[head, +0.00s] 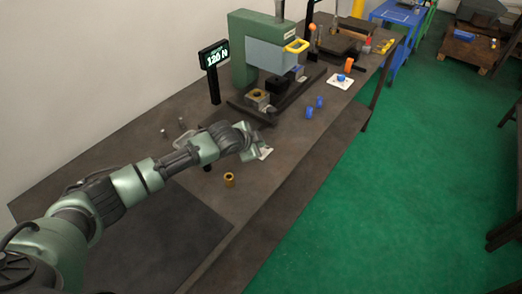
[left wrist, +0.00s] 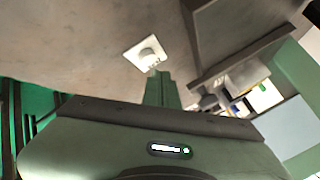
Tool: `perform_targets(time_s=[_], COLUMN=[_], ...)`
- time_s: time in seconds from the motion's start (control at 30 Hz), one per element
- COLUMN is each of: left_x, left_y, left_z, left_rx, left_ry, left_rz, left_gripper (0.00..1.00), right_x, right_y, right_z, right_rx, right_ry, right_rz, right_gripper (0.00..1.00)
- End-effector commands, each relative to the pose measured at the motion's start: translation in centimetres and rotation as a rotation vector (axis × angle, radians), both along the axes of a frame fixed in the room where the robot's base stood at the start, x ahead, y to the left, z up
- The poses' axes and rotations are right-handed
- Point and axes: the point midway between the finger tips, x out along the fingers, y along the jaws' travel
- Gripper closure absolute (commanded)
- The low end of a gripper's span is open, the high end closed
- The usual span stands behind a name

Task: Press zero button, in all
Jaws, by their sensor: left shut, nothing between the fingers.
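The zero button is probably the pale round knob (left wrist: 146,56) on a square white plate (left wrist: 135,47) in the left wrist view. In the head view a corner of the white plate (head: 267,153) shows beside my left gripper (head: 260,152), which hides the button. My left gripper is shut and empty. Its fingertips (left wrist: 158,74) overlap the near edge of the plate in the left wrist view, right by the knob. I cannot tell whether they touch it. A black display (head: 215,56) on a post reads about 120 N in green. My right gripper is not in view.
A green press (head: 245,58) with a yellow handle (head: 297,46) stands behind my gripper. A brass bushing (head: 229,180) stands on the workbench (head: 285,160) in front of my arm. Blue parts (head: 309,112) lie to the right. The bench's right front strip is mostly clear.

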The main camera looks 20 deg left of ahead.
Motion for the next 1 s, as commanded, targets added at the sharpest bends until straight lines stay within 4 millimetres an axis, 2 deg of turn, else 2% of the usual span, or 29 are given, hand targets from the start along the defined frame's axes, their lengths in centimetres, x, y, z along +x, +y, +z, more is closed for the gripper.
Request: perform_targets(time_s=[1.0], left_x=[-0.01], left_y=[-0.01], left_z=[-0.92], left_rx=[0.000], left_ry=[0.000], left_rz=[0.000], left_gripper=[1.00], right_x=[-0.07], right_y=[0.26], right_z=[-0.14], right_rx=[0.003], right_ry=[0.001], right_rz=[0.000], right_gripper=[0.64])
